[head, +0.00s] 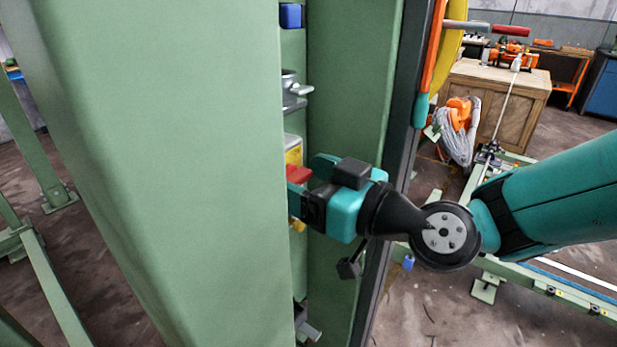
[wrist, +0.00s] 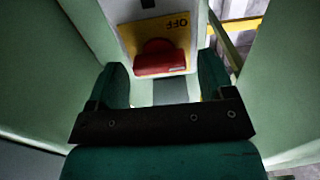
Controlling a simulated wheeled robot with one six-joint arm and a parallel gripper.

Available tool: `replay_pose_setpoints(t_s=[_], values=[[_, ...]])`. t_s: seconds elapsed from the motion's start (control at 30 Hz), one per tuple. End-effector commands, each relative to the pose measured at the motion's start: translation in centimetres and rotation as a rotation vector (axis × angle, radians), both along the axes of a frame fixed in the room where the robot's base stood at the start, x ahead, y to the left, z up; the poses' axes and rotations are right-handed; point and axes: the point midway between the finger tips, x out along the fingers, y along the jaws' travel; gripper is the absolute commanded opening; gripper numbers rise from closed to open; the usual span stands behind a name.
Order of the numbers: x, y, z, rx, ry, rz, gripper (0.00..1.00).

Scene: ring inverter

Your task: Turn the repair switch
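The repair switch (wrist: 160,62) is a red handle on a yellow plate (wrist: 181,35) marked "OFF", at the top middle of the wrist view. In the head view its red part (head: 298,173) shows at the edge of the green panel. My gripper (wrist: 161,73) is open, with one teal finger to each side of the red handle as seen from the wrist. The handle appears just ahead of or between the fingertips; I cannot tell the exact depth or any contact. In the head view the fingertips are mostly hidden behind the green panel.
A large green panel (head: 170,150) stands left of my gripper, and green walls close in on both sides in the wrist view. A grey latch-like part (head: 293,92) and a blue block (head: 291,15) sit above the switch. A wooden crate (head: 488,112) stands farther back right.

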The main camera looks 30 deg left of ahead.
Motion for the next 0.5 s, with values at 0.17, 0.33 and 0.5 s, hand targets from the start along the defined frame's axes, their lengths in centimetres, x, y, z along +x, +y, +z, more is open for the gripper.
replay_pose_setpoints(t_s=[0.17, 0.33, 0.5], values=[[0.01, -0.03, 0.02, 0.000, 0.000, 0.000, 0.33], [0.01, -0.04, 0.02, 0.000, 0.003, 0.000, 0.29], [0.03, -0.05, -0.01, 0.003, 0.032, 0.000, 0.29]])
